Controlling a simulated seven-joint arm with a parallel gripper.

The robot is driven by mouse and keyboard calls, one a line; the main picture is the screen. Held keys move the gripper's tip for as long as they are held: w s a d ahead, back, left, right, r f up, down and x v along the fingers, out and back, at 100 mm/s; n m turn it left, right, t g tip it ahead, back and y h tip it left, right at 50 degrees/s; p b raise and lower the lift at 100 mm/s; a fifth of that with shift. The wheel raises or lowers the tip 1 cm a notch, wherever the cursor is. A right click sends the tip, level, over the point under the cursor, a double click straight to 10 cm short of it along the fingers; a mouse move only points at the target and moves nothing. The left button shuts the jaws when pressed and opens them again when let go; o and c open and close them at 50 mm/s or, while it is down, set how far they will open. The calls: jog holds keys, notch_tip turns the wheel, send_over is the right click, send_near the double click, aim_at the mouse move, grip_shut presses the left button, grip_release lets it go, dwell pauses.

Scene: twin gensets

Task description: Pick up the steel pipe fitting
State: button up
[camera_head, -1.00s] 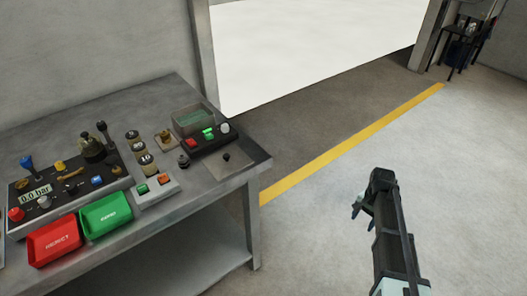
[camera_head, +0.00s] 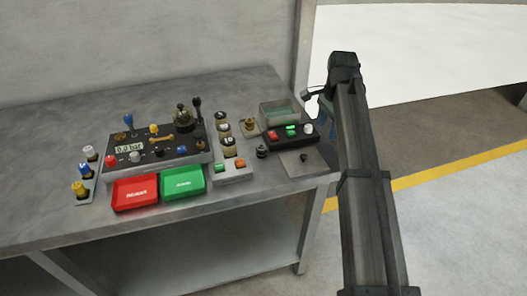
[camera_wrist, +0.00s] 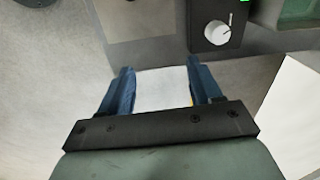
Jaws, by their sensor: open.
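I cannot pick out the steel pipe fitting for certain. A small dark grey, rounded piece (camera_head: 261,152) stands on the bench left of the flat plate, but it is too small to identify. A brass-coloured piece (camera_head: 249,126) stands behind it. My gripper (camera_head: 322,108) is at the right end of the bench in the head view, partly hidden by my arm. In the wrist view my gripper (camera_wrist: 162,88) has its two blue fingers apart with nothing between them.
The grey bench (camera_head: 60,225) carries a control panel (camera_head: 150,153), a red tray (camera_head: 135,192), a green tray (camera_head: 183,184) and a black button box (camera_head: 290,136). Its white knob (camera_wrist: 217,33) is near my fingers in the wrist view. Open floor (camera_head: 470,250) lies to the right.

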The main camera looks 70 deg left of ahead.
notch_tip(320, 180, up, 6)
send_over(261, 146)
jog(key=shift+m+h, duration=0.3)
notch_tip(261, 146, down, 14)
jog(key=shift+r, duration=0.25)
jog(key=shift+c, duration=0.5)
grip_shut()
jog(key=shift+r, duration=0.15)
